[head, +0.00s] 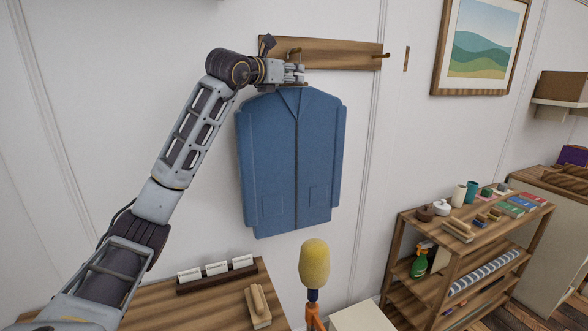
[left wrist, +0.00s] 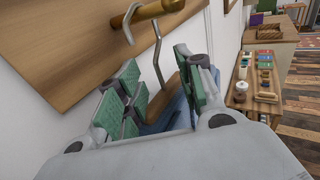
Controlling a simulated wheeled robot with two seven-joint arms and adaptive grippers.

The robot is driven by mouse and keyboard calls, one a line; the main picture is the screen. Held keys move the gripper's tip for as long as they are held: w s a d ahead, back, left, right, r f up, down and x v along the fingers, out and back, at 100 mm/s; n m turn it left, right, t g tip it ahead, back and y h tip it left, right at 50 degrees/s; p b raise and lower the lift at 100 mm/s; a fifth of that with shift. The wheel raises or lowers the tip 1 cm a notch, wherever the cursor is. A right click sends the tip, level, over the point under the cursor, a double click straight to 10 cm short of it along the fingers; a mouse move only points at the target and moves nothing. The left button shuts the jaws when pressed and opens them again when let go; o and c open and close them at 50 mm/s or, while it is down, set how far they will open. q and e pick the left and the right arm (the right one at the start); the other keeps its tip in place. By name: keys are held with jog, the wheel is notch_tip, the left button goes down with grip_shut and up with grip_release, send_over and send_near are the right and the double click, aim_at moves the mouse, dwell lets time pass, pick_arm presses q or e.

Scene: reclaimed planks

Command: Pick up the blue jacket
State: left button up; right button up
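The blue jacket (head: 297,165) hangs flat against the white wall below a wooden peg rail (head: 335,54). The hook appears to be over the peg. My left gripper (head: 298,73) is at the top of the jacket, just under the rail. In the left wrist view its green-padded fingers (left wrist: 163,88) stand apart, with the hanger between them and a gap visible. The jacket (left wrist: 178,115) is mostly hidden there. My right gripper is out of view.
A second brass peg (head: 382,55) is bare. Below are a wooden table with a card holder (head: 217,275) and a brush (head: 258,305), and a yellow-headed object (head: 314,264). A wooden shelf unit (head: 400,273) with small items stands right. A framed picture (head: 438,85) hangs at upper right.

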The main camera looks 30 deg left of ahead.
pick_arm(q)
jog(key=shift+c, duration=0.4)
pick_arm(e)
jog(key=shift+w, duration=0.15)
pick_arm(q)
jog(key=c, duration=0.7)
grip_shut()
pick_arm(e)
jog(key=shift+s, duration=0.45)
pick_arm(q)
jog(key=shift+r, duration=0.4)
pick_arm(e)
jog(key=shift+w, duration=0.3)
pick_arm(q)
jog(key=s+d+b, duration=0.2)
jog(key=s+d, duration=1)
jog(key=d, duration=0.1)
jog(key=shift+d, duration=0.2)
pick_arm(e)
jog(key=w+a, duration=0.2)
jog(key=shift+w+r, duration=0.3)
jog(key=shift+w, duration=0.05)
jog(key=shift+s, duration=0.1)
